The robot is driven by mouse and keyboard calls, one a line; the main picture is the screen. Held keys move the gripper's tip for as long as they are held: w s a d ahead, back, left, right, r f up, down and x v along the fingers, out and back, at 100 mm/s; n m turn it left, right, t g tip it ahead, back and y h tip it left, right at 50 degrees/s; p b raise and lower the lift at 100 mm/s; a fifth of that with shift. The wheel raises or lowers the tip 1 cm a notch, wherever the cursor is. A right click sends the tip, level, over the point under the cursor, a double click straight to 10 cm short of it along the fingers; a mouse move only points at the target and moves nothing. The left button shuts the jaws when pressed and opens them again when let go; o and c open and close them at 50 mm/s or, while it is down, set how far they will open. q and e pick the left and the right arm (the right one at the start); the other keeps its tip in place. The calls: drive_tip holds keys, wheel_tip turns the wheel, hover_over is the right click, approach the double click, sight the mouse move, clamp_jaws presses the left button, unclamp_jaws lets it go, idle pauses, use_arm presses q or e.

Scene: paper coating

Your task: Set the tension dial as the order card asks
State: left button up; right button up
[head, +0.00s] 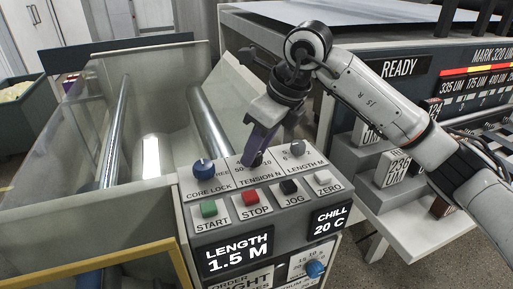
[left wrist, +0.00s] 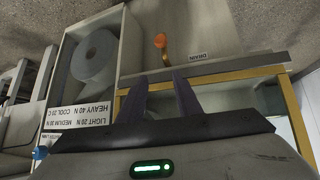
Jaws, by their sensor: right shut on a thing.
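The tension dial (head: 258,158) is on the sloped top of the grey control panel (head: 185,190), between the core lock knob (head: 203,166) and the length knob (head: 298,147). My right gripper (head: 255,156) reaches down from above and is shut on the tension dial, hiding most of it and its pointer. The numbers 50 and 10 show beside it. The order card (head: 238,280) is at the bottom of the panel, cut by the frame; "ORDER" and part of "LIGHT" can be read. My left gripper (left wrist: 160,84) is open and empty in the left wrist view.
Below the dials are start (head: 209,209), stop (head: 250,197), jog (head: 290,187) and zero buttons. Displays read length 1.5 M and chill 20 C. A wall label (left wrist: 80,118) lists light 20 N, medium 30 N, heavy 40 N.

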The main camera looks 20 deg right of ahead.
drive_tip(key=shift+d+n+g, duration=0.1)
drive_tip(key=shift+n+g, duration=0.2)
drive_tip(key=shift+n, duration=0.8)
drive_tip(key=shift+w+r+n+g+y, duration=0.1)
drive_tip(key=shift+n+g+y, duration=0.25)
drive_tip(key=shift+n, duration=0.45)
drive_tip(key=shift+w+n+g+y+p, duration=0.1)
drive_tip(key=shift+n+g+y+p, duration=0.25)
drive_tip(key=shift+n, duration=0.8)
drive_tip(key=shift+w+n+g+y+p, duration=0.1)
drive_tip(key=shift+n+g+y+p, duration=0.2)
drive_tip(key=shift+n, duration=0.85)
drive_tip(key=o, duration=1)
drive_tip(key=shift+o, duration=0.2)
